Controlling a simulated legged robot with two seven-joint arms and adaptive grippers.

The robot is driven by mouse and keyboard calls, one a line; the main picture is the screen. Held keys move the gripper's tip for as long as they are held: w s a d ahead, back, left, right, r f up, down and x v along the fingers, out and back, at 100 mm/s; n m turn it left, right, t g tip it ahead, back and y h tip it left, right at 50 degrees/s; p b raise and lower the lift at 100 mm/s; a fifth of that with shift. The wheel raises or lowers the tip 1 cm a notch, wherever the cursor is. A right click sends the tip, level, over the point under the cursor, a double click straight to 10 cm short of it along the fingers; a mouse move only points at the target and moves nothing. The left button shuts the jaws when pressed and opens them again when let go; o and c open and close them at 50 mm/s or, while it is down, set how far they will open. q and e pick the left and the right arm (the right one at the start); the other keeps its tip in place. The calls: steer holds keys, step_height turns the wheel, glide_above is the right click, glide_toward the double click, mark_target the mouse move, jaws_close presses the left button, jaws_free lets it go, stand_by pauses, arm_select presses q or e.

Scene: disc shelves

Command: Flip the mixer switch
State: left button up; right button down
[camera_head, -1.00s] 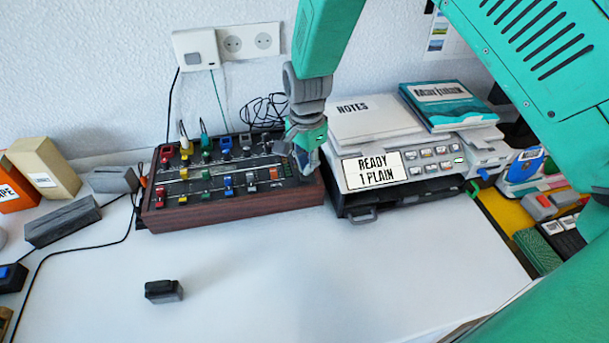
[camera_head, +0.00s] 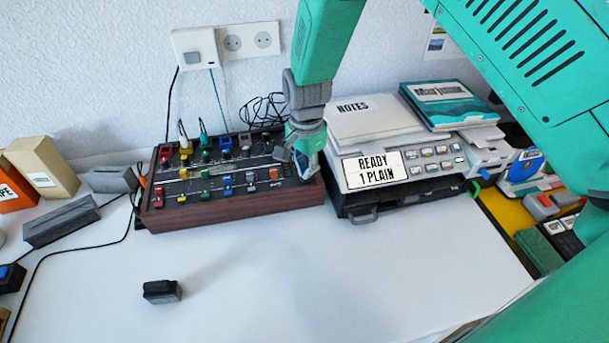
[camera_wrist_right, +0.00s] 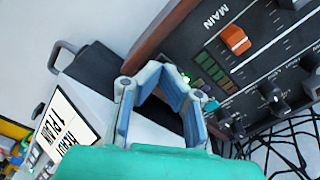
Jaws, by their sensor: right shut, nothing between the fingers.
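The mixer (camera_head: 232,208) is a dark panel with wooden sides and rows of coloured knobs and faders, against the wall at the left centre. My right gripper (camera_head: 307,176) is shut and empty, pointing down at the mixer's right end. Contact cannot be told.
A printer (camera_head: 352,190) reading "READY 1 PLAIN" stands right beside the mixer, with notes and a teal book on top. Black cables (camera_wrist_right: 275,150) lie behind the mixer. A small black block (camera_head: 162,291) sits on the otherwise clear white table in front.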

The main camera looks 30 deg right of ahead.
steer(key=shift+a+f, duration=0.1)
steer(key=shift+f, duration=0.55)
stand_by(0.3)
step_height(320, 180, up, 7)
steer(key=p, duration=0.6)
steer(key=shift+r, duration=0.1)
stand_by(0.4)
